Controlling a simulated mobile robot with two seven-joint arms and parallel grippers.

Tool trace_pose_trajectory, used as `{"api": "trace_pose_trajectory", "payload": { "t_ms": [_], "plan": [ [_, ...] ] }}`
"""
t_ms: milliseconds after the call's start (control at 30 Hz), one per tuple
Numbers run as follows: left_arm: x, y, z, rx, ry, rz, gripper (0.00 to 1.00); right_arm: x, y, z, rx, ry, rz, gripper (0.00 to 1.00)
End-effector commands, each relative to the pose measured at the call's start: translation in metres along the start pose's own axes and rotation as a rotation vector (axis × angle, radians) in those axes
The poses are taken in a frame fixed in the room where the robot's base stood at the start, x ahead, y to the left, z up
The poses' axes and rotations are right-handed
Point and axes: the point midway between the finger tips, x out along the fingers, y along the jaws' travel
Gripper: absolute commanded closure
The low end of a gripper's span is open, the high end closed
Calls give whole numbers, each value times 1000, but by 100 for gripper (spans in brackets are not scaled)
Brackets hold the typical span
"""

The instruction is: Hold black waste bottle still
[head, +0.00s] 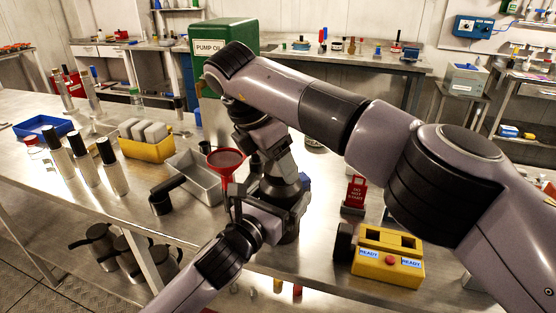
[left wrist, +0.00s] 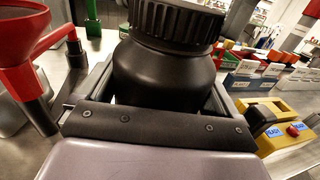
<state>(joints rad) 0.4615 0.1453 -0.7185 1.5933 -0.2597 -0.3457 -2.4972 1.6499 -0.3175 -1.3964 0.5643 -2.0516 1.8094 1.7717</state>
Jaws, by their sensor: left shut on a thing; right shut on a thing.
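The black waste bottle (head: 288,228) stands upright on the metal bench, largely hidden behind my arms in the head view. In the left wrist view the bottle (left wrist: 165,80) fills the middle, with a wide ribbed black cap (left wrist: 175,24) on top. My left gripper (head: 268,198) comes in from the lower left and is shut around the bottle's body, below the cap. My right gripper (head: 266,158) reaches down from above and is shut at the top of the bottle, apparently on the cap; its fingertips are hard to make out.
A red funnel (head: 226,160) stands close left of the bottle beside a metal tray (head: 190,166). A yellow box with READY labels (head: 388,266) and a red DO NOT START tag (head: 355,194) are to the right. Silver cylinders (head: 113,172) and a yellow bin (head: 146,149) stand left.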

Motion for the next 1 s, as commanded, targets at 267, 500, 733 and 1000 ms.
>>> {"api": "trace_pose_trajectory", "payload": {
  "t_ms": [267,500,733,1000],
  "plan": [
    [0,-1,-2,3,3,-1,91,-1,0,2,50,-4,-15,62],
    [0,-1,-2,1,3,-1,91,-1,0,1,47,-4,-14,9],
    [0,-1,-2,1,3,-1,91,0,0,1,45,-2,-15,9],
    [0,-1,-2,0,3,-1,91,-25,0,10,46,-3,-13,9]
  ]
}}
